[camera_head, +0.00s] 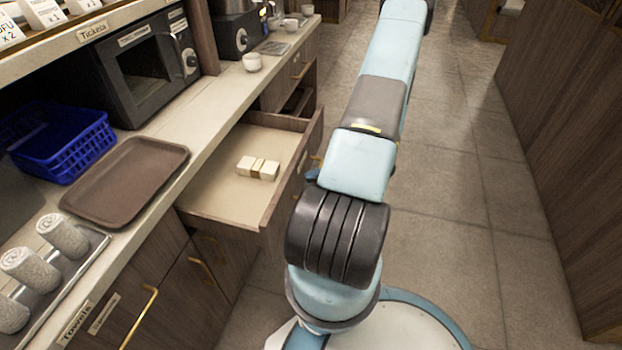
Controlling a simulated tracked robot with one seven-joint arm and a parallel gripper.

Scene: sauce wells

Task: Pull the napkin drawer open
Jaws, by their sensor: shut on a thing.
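The napkin drawer (225,202) stands pulled well out from under the counter on the left. A banded bundle of pale napkins (258,168) lies inside it. The drawer's wooden front (301,165) faces my arm. A bit of its brass handle (316,159) shows beside the arm. My gripper (312,175) is at the outer side of the drawer front, shut on the handle. Most of the gripper and the handle are hidden behind my arm.
The counter holds a brown tray (130,180), a blue basket (62,140), rolled towels (62,236), a microwave (150,66) and a white cup (252,62). Another drawer (297,101) farther along is partly open. Floor (470,190) right of my arm is clear up to a wooden panel (560,130).

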